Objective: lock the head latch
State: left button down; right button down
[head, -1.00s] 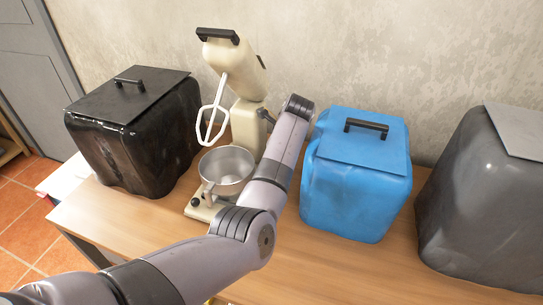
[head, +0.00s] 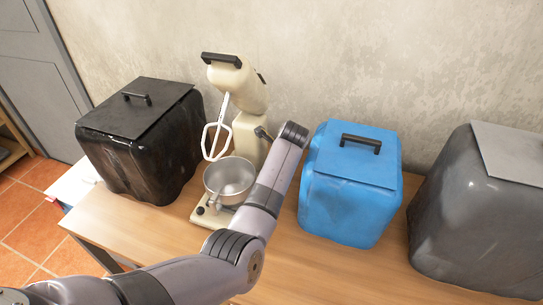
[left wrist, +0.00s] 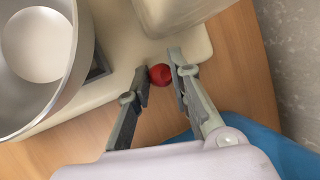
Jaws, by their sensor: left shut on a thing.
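The cream stand mixer (head: 247,140) stands on the wooden table with its head (head: 238,88) tilted up. A white beater (head: 213,135) hangs from the head above a steel bowl (head: 230,180), which also shows in the left wrist view (left wrist: 75,100). My left arm reaches along the mixer's right side in the head view, and its gripper is not clearly visible there. In the left wrist view my left gripper (left wrist: 163,66) is shut on a small red knob (left wrist: 160,75) beside the mixer base. My right gripper is out of view.
A black covered box (head: 145,150) stands left of the mixer. A blue covered box (head: 350,195) stands close on the right, near my arm, and a grey one (head: 475,220) is further right. A plaster wall (head: 400,60) is behind. The table front (head: 130,228) is clear.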

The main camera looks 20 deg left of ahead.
pick_arm(q)
jog(key=t+p, duration=0.1)
jog(key=p, duration=0.1)
jog(key=s+t+p, duration=0.1)
jog(key=p, duration=0.2)
jog(key=shift+a+r, duration=0.1)
jog(key=shift+r, duration=0.25)
jog(key=shift+s+f+n+t+p, duration=0.25)
jog(key=shift+s+t+p, duration=0.2)
jog(key=shift+t+p, duration=0.3)
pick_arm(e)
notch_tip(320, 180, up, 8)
pick_arm(q)
jog(key=shift+s+f+t, duration=0.1)
jog(key=shift+s+t, duration=0.1)
jog(key=shift+t, duration=0.15)
jog(key=shift+s+f+t, duration=0.15)
jog(key=shift+f+t, duration=0.05)
jog(key=shift+t, duration=0.2)
jog(key=shift+s+f+n+t+b, duration=0.2)
jog(key=shift+s+n+t+b, duration=0.15)
jog(key=shift+t+b, duration=0.45)
jog(key=shift+s+t+y+b, duration=0.15)
jog(key=shift+t+y+b, duration=0.15)
jog(key=shift+t+b, duration=0.35)
jog(key=shift+s+n+t+b, duration=0.15)
jog(key=shift+n+t+b, duration=0.15)
jog(key=shift+b, duration=0.4)
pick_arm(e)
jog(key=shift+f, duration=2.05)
